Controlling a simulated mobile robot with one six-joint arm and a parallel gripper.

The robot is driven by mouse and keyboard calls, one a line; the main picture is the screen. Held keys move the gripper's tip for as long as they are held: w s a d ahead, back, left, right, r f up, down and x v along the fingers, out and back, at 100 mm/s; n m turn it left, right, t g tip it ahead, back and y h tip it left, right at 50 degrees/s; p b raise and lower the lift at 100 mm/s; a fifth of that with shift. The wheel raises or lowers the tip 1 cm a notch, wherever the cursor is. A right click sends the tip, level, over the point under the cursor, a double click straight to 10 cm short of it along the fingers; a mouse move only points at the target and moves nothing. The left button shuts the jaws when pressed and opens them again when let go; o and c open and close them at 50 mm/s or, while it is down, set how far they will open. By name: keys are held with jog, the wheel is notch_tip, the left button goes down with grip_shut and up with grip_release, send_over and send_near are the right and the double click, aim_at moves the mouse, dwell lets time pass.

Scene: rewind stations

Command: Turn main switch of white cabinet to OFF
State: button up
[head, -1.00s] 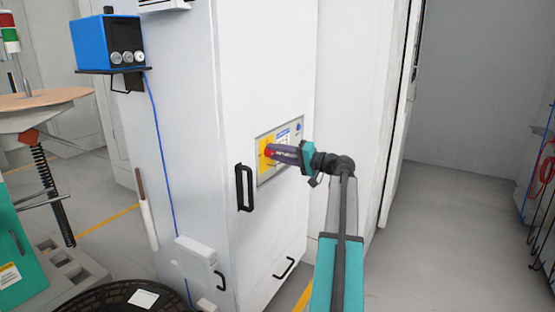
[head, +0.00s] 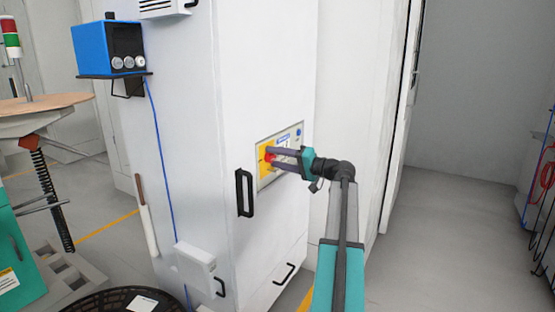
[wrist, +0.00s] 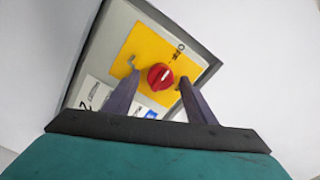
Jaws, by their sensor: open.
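The white cabinet (head: 215,120) stands in the middle of the head view, with a control panel on its front. The main switch is a red round knob (wrist: 160,77) on a yellow plate (wrist: 133,45), with a pale mark on its face pointing up and right. An OFF label (wrist: 179,50) shows at the plate's upper right. My gripper (head: 273,161) is open at the panel. In the wrist view its two dark fingers stand on either side of the knob, with small gaps visible. Whether a finger touches it I cannot tell.
A black door handle (head: 245,193) sticks out left of the panel. A blue box (head: 107,46) sits on a bracket on the cabinet's side. A white box (head: 195,267) is mounted lower down. Open floor (head: 435,240) lies to the right.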

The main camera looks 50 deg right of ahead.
jog(key=shift+s, duration=0.1)
jog(key=p+v, duration=0.1)
jog(key=v, duration=1.2)
jog(key=shift+s+p, duration=0.3)
jog(key=shift+f, duration=0.1)
